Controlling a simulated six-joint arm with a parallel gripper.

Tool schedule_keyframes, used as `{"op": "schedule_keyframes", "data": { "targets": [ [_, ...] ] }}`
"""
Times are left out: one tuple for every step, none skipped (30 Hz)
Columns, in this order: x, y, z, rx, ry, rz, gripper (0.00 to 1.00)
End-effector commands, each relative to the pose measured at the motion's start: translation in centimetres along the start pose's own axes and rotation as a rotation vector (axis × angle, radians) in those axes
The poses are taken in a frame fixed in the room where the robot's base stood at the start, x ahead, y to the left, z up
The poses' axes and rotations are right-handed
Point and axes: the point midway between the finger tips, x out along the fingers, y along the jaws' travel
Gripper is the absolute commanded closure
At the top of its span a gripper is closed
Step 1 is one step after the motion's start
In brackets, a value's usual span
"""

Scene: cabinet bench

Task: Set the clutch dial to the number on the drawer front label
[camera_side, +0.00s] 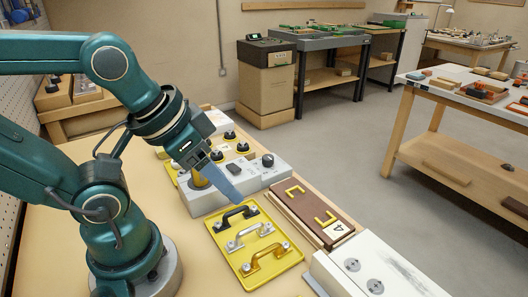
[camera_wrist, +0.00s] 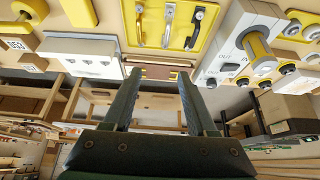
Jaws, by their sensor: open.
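My gripper (camera_side: 226,188) is open and empty, in front of the grey housing (camera_side: 255,178) in the side view. Its two fingers stand apart in the wrist view (camera_wrist: 160,80), with nothing between them. A yellow cylinder (camera_wrist: 258,47) sits on the housing, near printed OUT marking, and is partly hidden by my gripper in the side view. A dark knob (camera_side: 267,160) is on the housing's right part. I cannot tell which part is the clutch dial or read a setting. The brown drawer front (camera_side: 305,208) bears yellow handles and a white label (camera_side: 337,229) that seems to read 4.
A yellow tray (camera_side: 286,270) holds a black, a silver and a yellow handle, below my gripper in the side view. A white box (camera_side: 385,270) with two round fittings stands at the lower right. More black knobs (camera_side: 230,134) stand behind the housing.

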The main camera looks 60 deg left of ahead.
Motion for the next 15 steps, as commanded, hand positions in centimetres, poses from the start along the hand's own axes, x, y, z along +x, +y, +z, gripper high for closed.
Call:
{"op": "schedule_keyframes", "data": {
  "targets": [
    [0.0,0.0,0.0,0.0,0.0,0.0,0.31],
    [0.0,0.0,0.0,-0.003,0.0,0.0,0.31],
    [0.0,0.0,0.0,-0.013,0.0,0.0,0.31],
    [0.0,0.0,0.0,-0.025,-0.001,0.0,0.31],
    [0.0,0.0,0.0,-0.041,-0.002,-0.001,0.31],
    [0.0,-0.1,0.1,-0.069,-0.004,-0.003,0.31],
    [-0.1,-0.1,0.0,-0.095,-0.001,-0.007,0.31],
    [-0.3,-0.2,-0.3,-0.124,0.007,-0.011,0.31],
    [-0.6,-0.4,-0.8,-0.168,0.022,-0.018,0.31],
    [-0.8,-0.6,-1.3,-0.205,0.032,-0.024,0.31],
    [-1.0,-0.8,-1.8,-0.242,0.038,-0.031,0.31],
    [-1.2,-1.1,-2.6,-0.297,0.044,-0.044,0.31],
    [-1.4,-1.3,-3.2,-0.34,0.047,-0.054,0.31],
    [-1.5,-1.6,-3.9,-0.382,0.049,-0.066,0.31],
    [-1.5,-2.0,-4.7,-0.437,0.05,-0.08,0.31]
  ]
}}
